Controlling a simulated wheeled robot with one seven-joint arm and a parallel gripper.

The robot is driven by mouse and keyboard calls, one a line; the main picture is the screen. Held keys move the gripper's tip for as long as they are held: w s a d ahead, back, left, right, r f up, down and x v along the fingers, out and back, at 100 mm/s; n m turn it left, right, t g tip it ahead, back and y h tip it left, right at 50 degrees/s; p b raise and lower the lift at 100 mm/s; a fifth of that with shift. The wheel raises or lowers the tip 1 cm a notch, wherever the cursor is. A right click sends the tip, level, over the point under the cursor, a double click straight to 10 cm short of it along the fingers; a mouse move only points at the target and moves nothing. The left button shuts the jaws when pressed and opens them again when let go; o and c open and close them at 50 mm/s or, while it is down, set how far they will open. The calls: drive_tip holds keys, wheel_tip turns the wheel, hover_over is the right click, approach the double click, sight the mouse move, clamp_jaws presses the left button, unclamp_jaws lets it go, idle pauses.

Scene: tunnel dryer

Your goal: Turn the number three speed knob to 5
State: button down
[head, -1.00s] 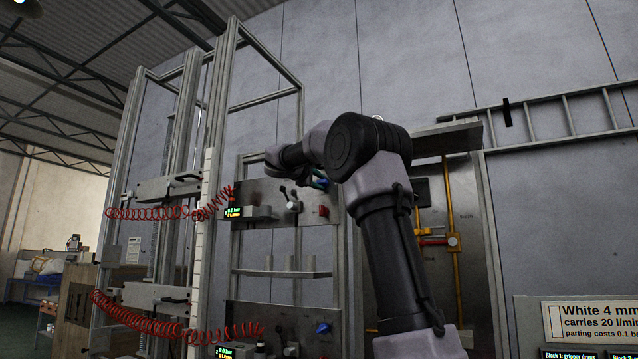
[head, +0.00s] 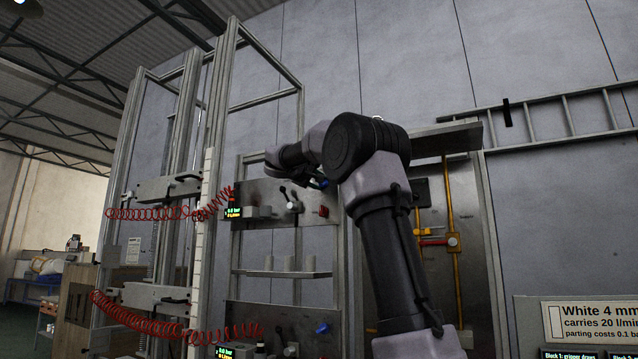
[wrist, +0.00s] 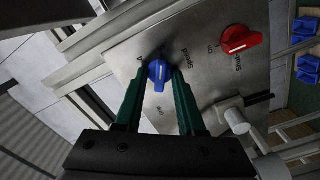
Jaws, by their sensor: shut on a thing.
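A blue speed knob (wrist: 157,76) with a pale pointer line sits on a metal panel (wrist: 125,55) in the wrist view. The lettering beside it reads "Speed", upside down; the scale figures are too small to read surely. My gripper (wrist: 159,73) has its two green fingers on either side of the knob and is shut on it. In the head view the blue knob (head: 324,183) shows small at the upper panel, partly behind my arm. The knob's number cannot be read.
A red knob (wrist: 240,40) and a light cylindrical fitting (wrist: 236,119) are on the same panel, right of my gripper. A lower panel has another blue knob (head: 323,328). Red coiled hoses (head: 150,213) hang at the left of the frame.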

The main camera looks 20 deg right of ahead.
drive_tip(key=shift+f, duration=0.1)
drive_tip(key=c, duration=0.9)
unclamp_jaws()
drive_tip(key=v, duration=1)
drive_tip(key=shift+s+a, duration=0.25)
drive_tip(key=shift+a, duration=0.05)
